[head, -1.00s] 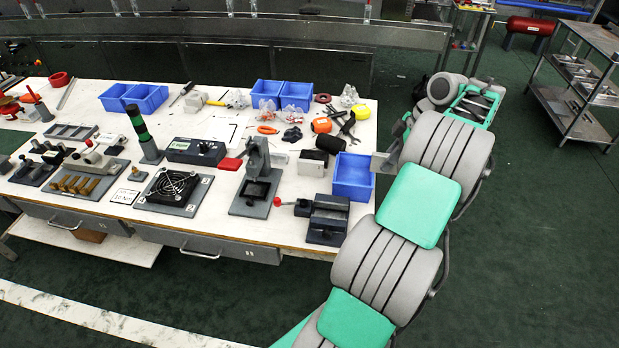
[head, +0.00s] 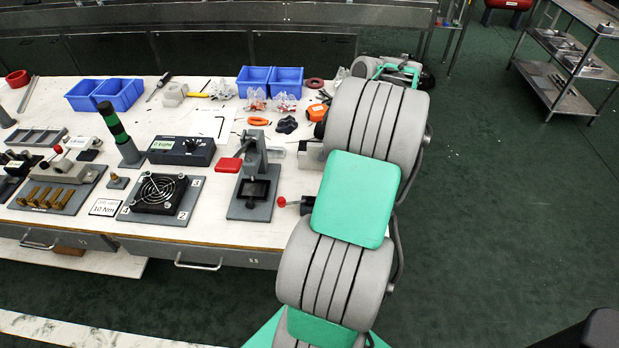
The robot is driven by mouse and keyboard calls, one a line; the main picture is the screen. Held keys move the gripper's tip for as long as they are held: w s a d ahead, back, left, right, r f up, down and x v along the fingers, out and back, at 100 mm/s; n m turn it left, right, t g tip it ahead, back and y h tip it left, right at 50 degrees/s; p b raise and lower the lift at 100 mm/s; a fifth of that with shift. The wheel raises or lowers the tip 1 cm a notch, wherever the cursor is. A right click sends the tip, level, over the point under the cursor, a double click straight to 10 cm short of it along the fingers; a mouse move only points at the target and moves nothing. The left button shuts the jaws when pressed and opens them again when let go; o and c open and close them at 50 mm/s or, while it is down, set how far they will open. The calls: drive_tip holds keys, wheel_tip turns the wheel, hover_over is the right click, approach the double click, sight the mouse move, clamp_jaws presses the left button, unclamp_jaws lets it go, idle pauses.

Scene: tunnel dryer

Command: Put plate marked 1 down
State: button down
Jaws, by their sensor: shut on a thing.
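I cannot make out a plate marked 1 in the head view. My gripper and whatever it holds are hidden behind my own arm, which crosses the right end of the workbench. The white workbench (head: 225,225) fills the left and middle of the view.
A grey hand press (head: 254,190), a black control box (head: 182,151), a green-black signal post (head: 120,138) and blue bins (head: 270,79) crowd the bench. A metal shelf cart (head: 560,75) stands at the upper right.

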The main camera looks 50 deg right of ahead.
drive_tip(key=a+f, duration=0.1)
drive_tip(key=w+a+f, duration=0.1)
drive_tip(key=f, duration=0.1)
drive_tip(key=a+f, duration=0.1)
drive_tip(key=shift+w+a+f, duration=0.15)
drive_tip(key=shift+w+f, duration=0.15)
drive_tip(key=shift+w, duration=0.05)
wheel_tip(320, 180, down, 3)
drive_tip(key=shift+a+r, duration=0.1)
drive_tip(key=shift+f+b, duration=0.3)
drive_tip(key=shift+f, duration=0.1)
drive_tip(key=c, duration=1.4)
unclamp_jaws()
drive_tip(key=shift+r, duration=0.15)
drive_tip(key=p+v, duration=0.1)
drive_tip(key=v, duration=1.1)
drive_tip(key=shift+p, duration=0.4)
